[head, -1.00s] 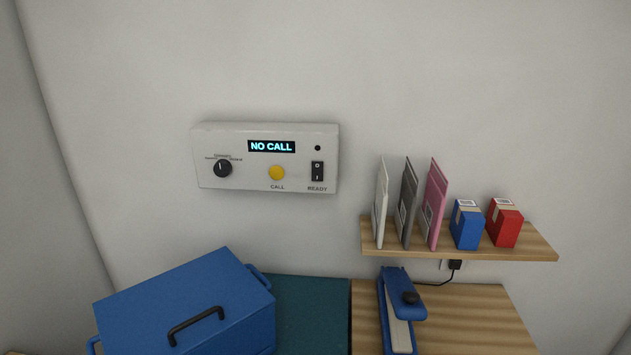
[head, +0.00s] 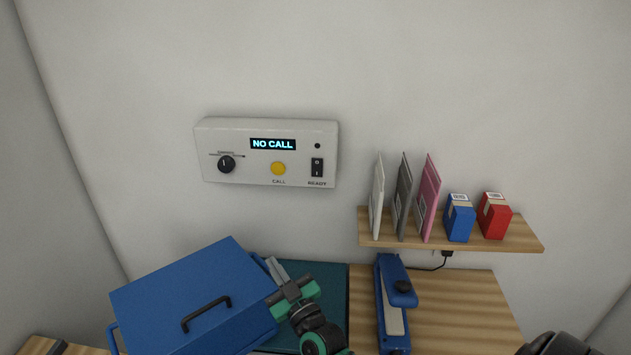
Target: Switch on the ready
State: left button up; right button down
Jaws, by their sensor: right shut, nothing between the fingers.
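A pale control box (head: 230,133) is fixed on the wall. Its black READY rocker switch (head: 317,167) sits at the box's lower right, with a dark, unlit round lamp (head: 318,146) above it. The display (head: 273,144) reads NO CALL. A yellow CALL button (head: 278,169) and a black rotary knob (head: 226,164) are to the left of the switch. My right gripper (head: 275,268) is shut and empty, below the box and apart from it, beside the blue case. My left gripper is not in view.
A blue lidded case (head: 190,287) with a black handle stands at the lower left. A wooden shelf (head: 505,243) holds upright envelopes and small blue and red boxes. A blue sealer-like tool (head: 392,300) lies on the wooden counter (head: 455,310). The wall around the box is clear.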

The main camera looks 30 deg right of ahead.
aim_at(317, 171)
jog(key=w+d+r+m+g+h, duration=0.1)
jog(key=d+r+m+h, duration=0.3)
jog(key=d+m+h, duration=0.6)
jog(key=shift+w+d+r+m+h, duration=0.2)
jog(key=shift+m+h, duration=0.1)
jog(key=shift+h, duration=3)
jog(key=shift+w+d+f+p+x, duration=0.35)
jog(key=shift+p+x, duration=0.75)
jog(key=shift+x, duration=1.05)
jog(key=shift+w+d+f+p+x, duration=0.15)
jog(key=shift+f+p+x, duration=0.3)
jog(key=shift+p+x, duration=1.15)
jog(key=shift+w+d+f+p+x, duration=0.2)
jog(key=shift+f+p+x, duration=0.3)
jog(key=shift+x, duration=2.15)
jog(key=shift+r, duration=0.1)
